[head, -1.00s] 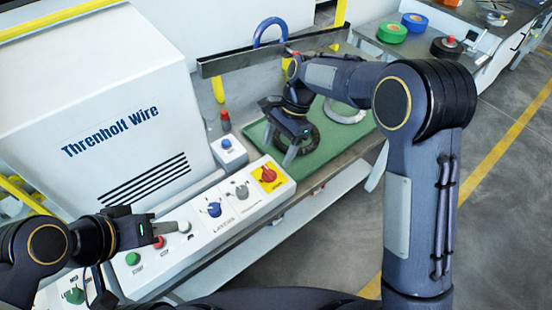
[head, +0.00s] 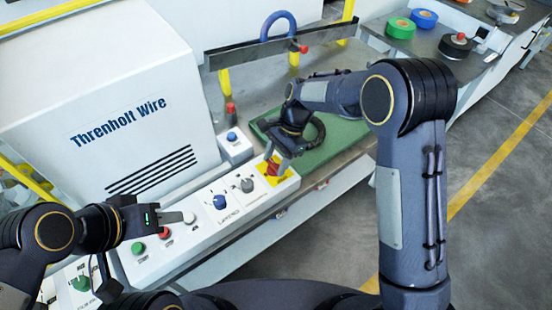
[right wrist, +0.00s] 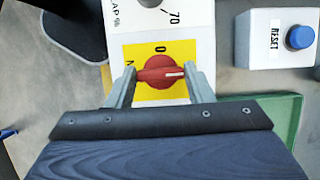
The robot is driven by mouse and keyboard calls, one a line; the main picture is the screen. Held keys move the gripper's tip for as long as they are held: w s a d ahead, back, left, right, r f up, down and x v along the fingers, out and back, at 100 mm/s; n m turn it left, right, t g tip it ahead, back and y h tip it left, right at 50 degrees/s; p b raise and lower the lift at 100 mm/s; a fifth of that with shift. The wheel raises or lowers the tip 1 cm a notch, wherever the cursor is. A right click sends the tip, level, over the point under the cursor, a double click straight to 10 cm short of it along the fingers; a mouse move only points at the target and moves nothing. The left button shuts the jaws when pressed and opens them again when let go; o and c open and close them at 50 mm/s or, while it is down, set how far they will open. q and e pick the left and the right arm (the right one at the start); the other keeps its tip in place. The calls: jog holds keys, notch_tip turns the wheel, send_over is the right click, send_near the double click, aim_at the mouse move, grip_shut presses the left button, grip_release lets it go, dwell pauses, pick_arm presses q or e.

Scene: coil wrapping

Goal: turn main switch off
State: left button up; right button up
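The main switch is a red rotary knob (right wrist: 160,73) on a yellow plate (right wrist: 160,93), in the middle of the right wrist view. A pale line on the knob points right there, and a "0" stands above it. In the head view the switch (head: 271,168) sits at the far end of the white control panel (head: 207,227), partly hidden by my right gripper (head: 277,163). In the right wrist view my right gripper (right wrist: 160,75) has its fingers apart, one on each side of the knob, with slight gaps. My left gripper (head: 183,218) is over the panel's near part; its opening is unclear.
The panel also holds a blue knob (head: 220,202), a grey knob (head: 247,185), and red (head: 165,232) and green (head: 138,247) buttons. A blue reset button (right wrist: 300,37) is on a separate box.

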jog(key=c, duration=0.3)
jog(key=shift+c, duration=0.2)
jog(key=n+g+h+p, duration=0.1)
jog(key=n, duration=0.2)
jog(key=shift+w+a+n, duration=0.1)
jog(key=shift+n, duration=0.3)
jog(key=n+h, duration=0.1)
jog(key=n, duration=0.3)
jog(key=shift+a+n+g+h+p, duration=0.15)
jog(key=shift+n+g+h+p, duration=0.15)
jog(key=shift+h, duration=0.1)
jog(key=n+h, duration=0.1)
jog(key=n, duration=0.3)
jog(key=shift+a+h, duration=0.1)
jog(key=shift+h, duration=0.3)
jog(key=shift+a+n+t+h, duration=0.15)
jog(key=shift+n+h, duration=0.3)
jog(key=shift+n, duration=0.95)
jog(key=shift+d+n+t+h, duration=0.1)
jog(key=shift+n+t+h, duration=0.25)
jog(key=shift+n, duration=1.05)
